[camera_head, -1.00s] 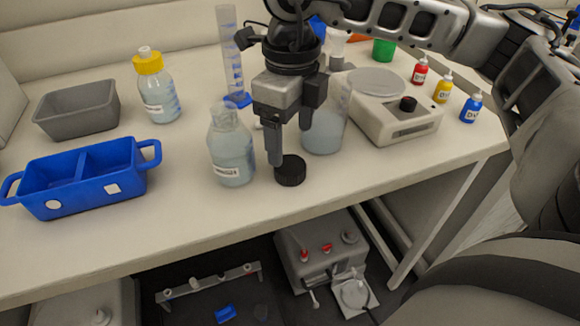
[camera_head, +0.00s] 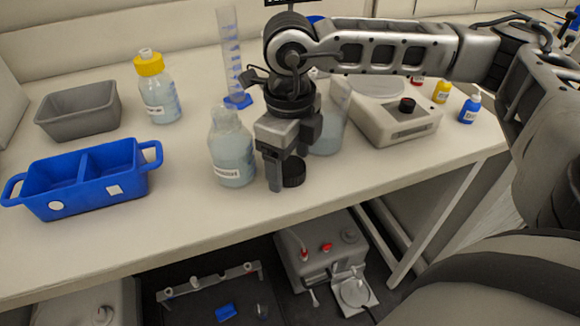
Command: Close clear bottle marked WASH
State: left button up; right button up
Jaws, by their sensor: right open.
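A clear bottle (camera_head: 231,155) with pale liquid and a white label stands upright on the table, its neck open with no cap on it. The label is too small to read surely. A black screw cap (camera_head: 293,173) lies on the table just right of the bottle. My right gripper (camera_head: 287,172) points down at the cap, open. One finger is in front and to the left of the cap; the other is partly hidden behind, so I cannot tell if they touch it. My left gripper is not in view.
A clear beaker (camera_head: 328,132) stands close behind the gripper, beside a white balance (camera_head: 395,125). A graduated cylinder (camera_head: 232,60), yellow-capped bottle (camera_head: 160,100), grey tub (camera_head: 78,112) and blue two-part tray (camera_head: 85,190) stand left. The table front is clear.

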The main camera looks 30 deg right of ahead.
aim_at(289, 166)
jog(key=c, duration=1)
jog(key=shift+c, duration=0.2)
jog(key=shift+r, duration=0.15)
jog(key=shift+r, duration=0.25)
notch_tip(289, 166, up, 2)
jog(key=shift+r+b, duration=0.2)
jog(key=shift+b, duration=0.2)
jog(key=s+a+r, duration=0.2)
jog(key=s+r, duration=0.7)
jog(key=s, duration=0.4)
jog(key=shift+s+a+r, duration=0.3)
jog(key=shift+s+r, duration=0.1)
